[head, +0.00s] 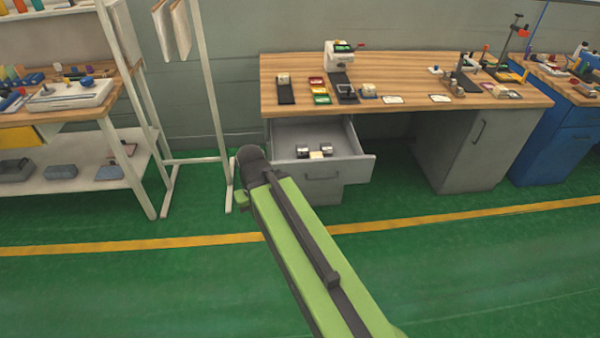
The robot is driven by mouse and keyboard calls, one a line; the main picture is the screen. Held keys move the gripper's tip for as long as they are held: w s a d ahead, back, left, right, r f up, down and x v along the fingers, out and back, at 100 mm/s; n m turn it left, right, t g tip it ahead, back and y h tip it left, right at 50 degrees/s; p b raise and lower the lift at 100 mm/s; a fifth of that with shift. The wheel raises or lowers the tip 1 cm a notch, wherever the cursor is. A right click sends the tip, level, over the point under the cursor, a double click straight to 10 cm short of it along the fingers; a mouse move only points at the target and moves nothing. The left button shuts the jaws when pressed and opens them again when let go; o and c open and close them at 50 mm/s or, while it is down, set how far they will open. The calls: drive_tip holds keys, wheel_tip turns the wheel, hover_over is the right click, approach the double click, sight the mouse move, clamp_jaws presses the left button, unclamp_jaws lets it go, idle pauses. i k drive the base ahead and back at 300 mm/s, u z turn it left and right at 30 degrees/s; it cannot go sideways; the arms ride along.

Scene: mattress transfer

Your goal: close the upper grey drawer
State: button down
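The upper grey drawer (355,171) stands pulled out under the left part of the wooden-topped workbench (400,75). Its inside shows from above, with two small dark-and-silver pieces (302,152) and a cream block (317,155) near its front. A handle (321,177) is on its front panel. My green arm reaches up from the bottom of the head view, and its dark rounded end appears just left of the drawer front. I cannot tell whether it touches the drawer. My gripper does not show; no fingertips are visible.
A white-framed shelf (130,165) with boxes and tools stands at the left, and a slim white stand (212,100) is between it and the bench. A grey cabinet (470,150) supports the bench's right side. The green floor in front is clear, crossed by a yellow line (450,217).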

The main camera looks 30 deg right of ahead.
sight(348, 164)
drive_tip(key=i, duration=1)
drive_tip(key=u, duration=0.05)
